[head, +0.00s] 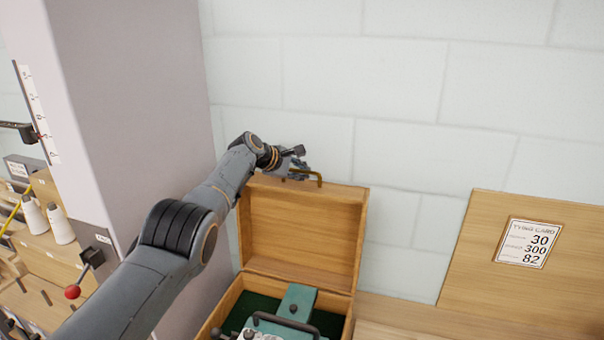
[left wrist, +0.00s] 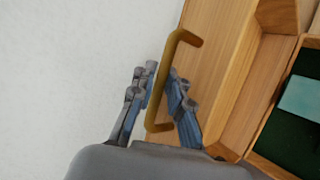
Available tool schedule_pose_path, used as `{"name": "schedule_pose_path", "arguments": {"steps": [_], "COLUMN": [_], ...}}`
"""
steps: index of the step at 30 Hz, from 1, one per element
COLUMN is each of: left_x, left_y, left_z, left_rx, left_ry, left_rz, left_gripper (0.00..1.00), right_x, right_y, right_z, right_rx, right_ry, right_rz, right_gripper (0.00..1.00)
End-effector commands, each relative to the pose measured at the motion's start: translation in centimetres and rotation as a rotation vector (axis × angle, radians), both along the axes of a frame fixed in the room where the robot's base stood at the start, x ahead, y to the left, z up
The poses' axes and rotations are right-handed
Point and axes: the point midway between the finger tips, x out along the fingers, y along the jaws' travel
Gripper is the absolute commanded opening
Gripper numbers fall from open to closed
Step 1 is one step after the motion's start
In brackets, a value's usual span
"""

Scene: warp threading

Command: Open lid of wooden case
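The wooden case (head: 226,300) stands against the wall, its lid (head: 303,226) raised and roughly upright at the back. A brass handle (head: 319,178) is on the lid's top edge; it also shows in the left wrist view (left wrist: 157,110). My left gripper (head: 298,165) is at that handle, its fingers (left wrist: 163,73) on either side of the bar and drawn in close to it. Finger contact is partly hidden by the bar. Inside the case are a dark green lining and a teal object (head: 297,302) with a black handle. My right gripper is not in view.
A grey column (head: 130,110) rises to the left of the case. A wooden board with a printed card (head: 528,243) stands at the right. White cones (head: 60,223) and a red-knobbed lever (head: 73,291) are at the far left. The wall behind the lid is bare.

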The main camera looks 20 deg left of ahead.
Motion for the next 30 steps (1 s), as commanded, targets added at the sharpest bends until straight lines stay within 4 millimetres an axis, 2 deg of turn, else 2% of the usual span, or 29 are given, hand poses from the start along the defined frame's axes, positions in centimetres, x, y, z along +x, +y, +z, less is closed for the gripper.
{"name": "schedule_pose_path", "arguments": {"steps": [1, 2, 8, 12, 19, 30], "left_x": [0.1, 0.0, 0.0, 0.0, -0.3, -2.0], "left_y": [0.0, 0.0, -0.1, -0.1, 0.3, 0.9], "left_z": [0.3, 0.3, 0.0, -0.1, 0.2, 1.2], "left_rx": [0.000, 0.000, -0.001, -0.001, -0.002, 0.001], "left_ry": [-0.004, -0.004, 0.001, 0.002, 0.000, 0.002], "left_rz": [0.000, 0.000, -0.002, -0.002, -0.002, -0.003], "left_gripper": [0.29, 0.34, 0.34, 0.34, 0.34, 0.34], "right_x": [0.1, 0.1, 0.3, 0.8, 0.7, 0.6], "right_y": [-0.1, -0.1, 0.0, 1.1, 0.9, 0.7], "right_z": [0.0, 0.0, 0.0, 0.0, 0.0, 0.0], "right_rx": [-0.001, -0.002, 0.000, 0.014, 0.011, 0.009], "right_ry": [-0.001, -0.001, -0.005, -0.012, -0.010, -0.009], "right_rz": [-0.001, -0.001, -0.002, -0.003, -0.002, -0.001], "right_gripper": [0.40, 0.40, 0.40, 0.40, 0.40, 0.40]}}
